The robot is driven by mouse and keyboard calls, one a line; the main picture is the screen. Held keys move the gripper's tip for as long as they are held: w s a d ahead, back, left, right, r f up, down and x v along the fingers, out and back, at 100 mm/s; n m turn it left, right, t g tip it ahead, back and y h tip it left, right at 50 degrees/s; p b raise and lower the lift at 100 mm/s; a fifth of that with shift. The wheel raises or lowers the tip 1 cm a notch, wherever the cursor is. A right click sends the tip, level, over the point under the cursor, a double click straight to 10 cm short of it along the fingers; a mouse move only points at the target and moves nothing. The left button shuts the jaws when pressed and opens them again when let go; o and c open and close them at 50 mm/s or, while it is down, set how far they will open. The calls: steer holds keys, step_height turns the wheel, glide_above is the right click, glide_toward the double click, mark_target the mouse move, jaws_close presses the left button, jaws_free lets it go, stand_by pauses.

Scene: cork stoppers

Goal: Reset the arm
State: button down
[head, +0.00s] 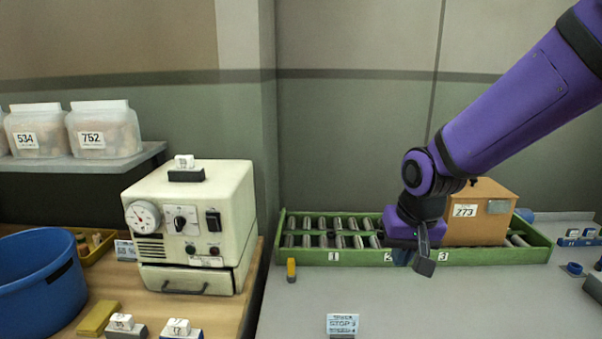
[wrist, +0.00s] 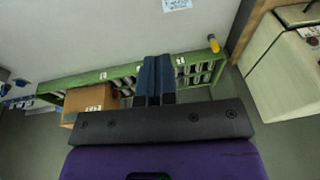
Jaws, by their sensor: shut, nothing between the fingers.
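My purple arm reaches in from the upper right in the head view. My gripper (head: 424,264) points down in front of the green roller tray, near its marks 2 and 3. In the wrist view my gripper (wrist: 155,62) shows its two dark blue fingers side by side, shut with nothing between them. The green roller tray (head: 346,257) lies along the back of the grey table (head: 430,310). A cardboard box (head: 483,225) labelled 273 stands on the tray's right part, just right of and behind my gripper. My wrist hides some of the tray and box.
A cream machine (head: 196,215) with a dial stands left on a wooden bench beside a blue tub (head: 38,275). Small labelled items sit far right.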

steer(key=s+d+r+t, duration=0.1)
steer(key=s+d+r, duration=0.5)
steer(key=s+r, duration=0.1)
steer(key=s+d+r+t, duration=0.2)
steer(key=s+d+r, duration=0.4)
steer(key=s, duration=0.4)
steer(key=shift+s+r+h, duration=0.2)
steer(key=shift+r+h, duration=0.2)
